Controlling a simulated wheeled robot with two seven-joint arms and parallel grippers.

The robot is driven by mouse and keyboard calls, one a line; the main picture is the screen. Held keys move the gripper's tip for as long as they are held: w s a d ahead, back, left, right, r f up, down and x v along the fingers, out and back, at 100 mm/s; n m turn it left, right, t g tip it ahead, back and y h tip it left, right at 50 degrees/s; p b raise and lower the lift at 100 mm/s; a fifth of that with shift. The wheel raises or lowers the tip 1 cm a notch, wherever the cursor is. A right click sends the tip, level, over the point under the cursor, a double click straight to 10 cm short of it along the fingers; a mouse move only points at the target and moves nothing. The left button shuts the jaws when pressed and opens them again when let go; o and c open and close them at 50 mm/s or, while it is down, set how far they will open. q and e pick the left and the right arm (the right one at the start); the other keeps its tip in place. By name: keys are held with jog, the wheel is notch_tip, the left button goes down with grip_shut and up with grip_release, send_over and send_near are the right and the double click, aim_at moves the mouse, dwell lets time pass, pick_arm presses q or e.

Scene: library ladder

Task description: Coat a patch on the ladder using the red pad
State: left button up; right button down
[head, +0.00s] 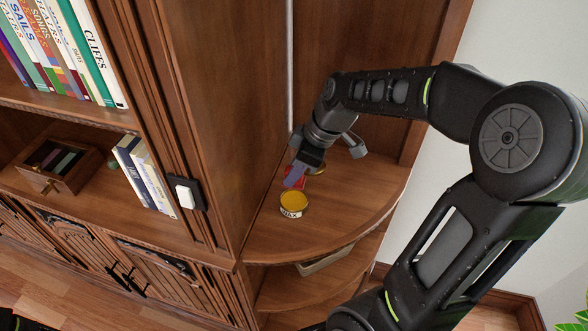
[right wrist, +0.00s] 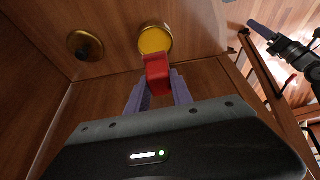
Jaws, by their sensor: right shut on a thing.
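My right gripper (head: 294,177) is over the rounded corner shelf, shut on the red pad (head: 315,170). In the right wrist view the pad (right wrist: 157,77) sits between the two purple fingers (right wrist: 158,90). An open round tin marked WAX (head: 292,211), filled with yellow wax, stands just in front of the gripper; it also shows in the right wrist view (right wrist: 155,39). There the pad's far end overlaps the tin's near rim; I cannot tell whether they touch. My left gripper (right wrist: 260,29) shows at the top right of that view, its opening unclear. I cannot make out the ladder with certainty.
The corner shelf (head: 345,215) is mostly bare around the tin. A round brass-coloured piece with a dark knob (right wrist: 85,46) lies beside the tin. A tall cabinet side panel (head: 215,110) stands close left of the gripper. Books (head: 145,175) and a wooden box (head: 60,163) are on the left shelves.

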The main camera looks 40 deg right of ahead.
jog(key=shift+f+b, duration=1.8)
jog(key=shift+f, duration=1.25)
jog(key=shift+f+b, duration=0.45)
jog(key=shift+b, duration=0.05)
jog(key=shift+s+f+b, duration=0.1)
jog(key=shift+f+b, duration=0.05)
jog(key=shift+b, duration=0.15)
dwell(0.7)
jog(key=shift+r+p, duration=2.25)
jog(key=shift+r, duration=1.4)
